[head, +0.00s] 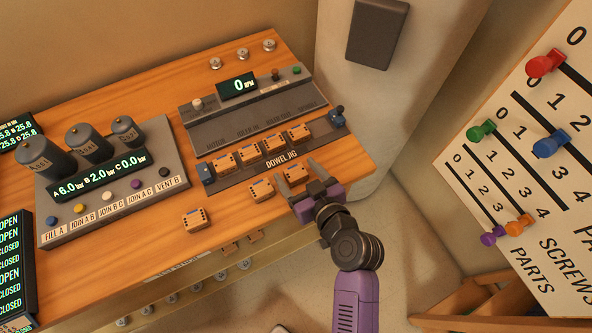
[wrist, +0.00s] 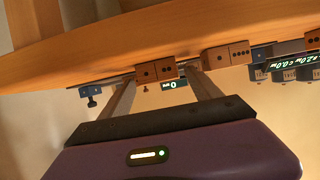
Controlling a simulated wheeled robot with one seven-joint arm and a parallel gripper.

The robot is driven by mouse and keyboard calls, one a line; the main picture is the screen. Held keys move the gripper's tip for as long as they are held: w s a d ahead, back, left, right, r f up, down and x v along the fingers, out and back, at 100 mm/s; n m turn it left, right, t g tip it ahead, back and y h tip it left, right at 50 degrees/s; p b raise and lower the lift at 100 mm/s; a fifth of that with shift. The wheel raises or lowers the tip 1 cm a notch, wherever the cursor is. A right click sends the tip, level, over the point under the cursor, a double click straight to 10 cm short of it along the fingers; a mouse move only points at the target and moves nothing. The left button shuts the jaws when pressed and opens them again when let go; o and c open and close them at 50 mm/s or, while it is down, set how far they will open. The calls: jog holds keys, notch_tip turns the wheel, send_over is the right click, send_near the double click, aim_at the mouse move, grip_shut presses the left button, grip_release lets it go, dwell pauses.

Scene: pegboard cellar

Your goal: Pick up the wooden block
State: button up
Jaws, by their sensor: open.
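Several wooden blocks with dark dots lie on the orange bench. One wooden block (head: 296,174) is at the bench's front right edge, between the fingers of my gripper (head: 293,168) as seen from the head. In the wrist view that block (wrist: 155,70) shows between and just beyond the fingertips (wrist: 160,76). My gripper is open; I cannot tell whether a finger touches the block. A second block (head: 261,190) lies just left of it, also in the wrist view (wrist: 227,55). A third block (head: 195,220) lies farther left.
The dowel jig (head: 240,174) behind holds several more blocks in a row. A grey console (head: 235,120) stands behind it, and a valve panel (head: 165,190) with black cylinders stands left. A pale pillar (head: 350,100) is right of the bench. Bench space between the loose blocks is clear.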

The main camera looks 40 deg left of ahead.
aim_at(297, 174)
jog(key=shift+w+a+f, duration=0.1)
jog(key=shift+a, duration=0.15)
jog(key=c, duration=1.4)
notch_tip(297, 174, up, 20)
jog(key=shift+r+b, duration=0.1)
jog(key=shift+b, duration=0.2)
